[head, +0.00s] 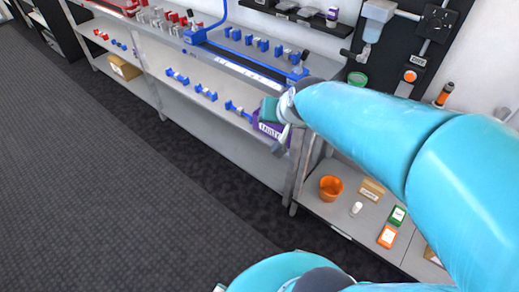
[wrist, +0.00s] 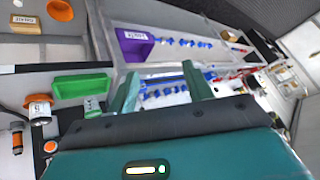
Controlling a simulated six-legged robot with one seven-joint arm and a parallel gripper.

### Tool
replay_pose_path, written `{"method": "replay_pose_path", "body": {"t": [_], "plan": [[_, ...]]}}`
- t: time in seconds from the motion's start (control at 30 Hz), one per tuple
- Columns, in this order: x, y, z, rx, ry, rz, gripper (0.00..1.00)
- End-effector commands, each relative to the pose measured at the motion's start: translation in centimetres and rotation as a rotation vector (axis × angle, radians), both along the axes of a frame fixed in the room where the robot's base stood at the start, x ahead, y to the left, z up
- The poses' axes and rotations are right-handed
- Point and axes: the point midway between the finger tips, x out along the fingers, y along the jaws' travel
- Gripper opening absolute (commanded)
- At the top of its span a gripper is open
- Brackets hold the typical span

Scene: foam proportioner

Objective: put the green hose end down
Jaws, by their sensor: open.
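My gripper (wrist: 161,88) is open, its two teal fingers apart with nothing visible between them in the wrist view. In the head view my gripper (head: 274,122) is partly seen beyond my arm, in front of the bench's shelf and overlapping the purple bin (head: 262,131). The purple bin (wrist: 135,44) also shows beyond the fingers in the wrist view. I cannot make out a green hose end for certain. A green tray-like thing (wrist: 82,86) lies left of the fingers, and a green round thing (head: 358,79) stands near the wall panel.
The upper shelf holds a blue pipe frame (head: 238,57) and several blue fittings. A lower shelf at right holds an orange pot (head: 330,188), a cardboard box (head: 371,191), and green (head: 398,214) and orange (head: 387,236) boxes. The dark carpet (head: 110,180) at left is clear.

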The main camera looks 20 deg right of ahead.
Motion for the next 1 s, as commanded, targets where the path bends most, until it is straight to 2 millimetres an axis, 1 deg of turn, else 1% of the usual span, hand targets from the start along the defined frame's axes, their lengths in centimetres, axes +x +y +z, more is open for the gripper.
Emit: {"method": "replay_pose_path", "body": {"t": [0.03,0.07,0.1,0.2,0.3,0.4,0.5,1.0], "plan": [[-1.5,2.2,1.3,-0.021,0.014,0.078,0.51],[-2.5,3.4,1.9,-0.038,0.03,0.123,0.51],[-3.9,4.8,2.5,-0.062,0.053,0.178,0.51],[-7.4,7.2,3.6,-0.135,0.11,0.29,0.51],[-10.0,8.5,4.1,-0.195,0.154,0.357,0.51],[-11.4,9.0,4.2,-0.229,0.181,0.387,0.51],[-11.8,9.1,4.2,-0.237,0.19,0.395,0.51],[-11.7,9.1,4.2,-0.233,0.189,0.392,0.51]]}}
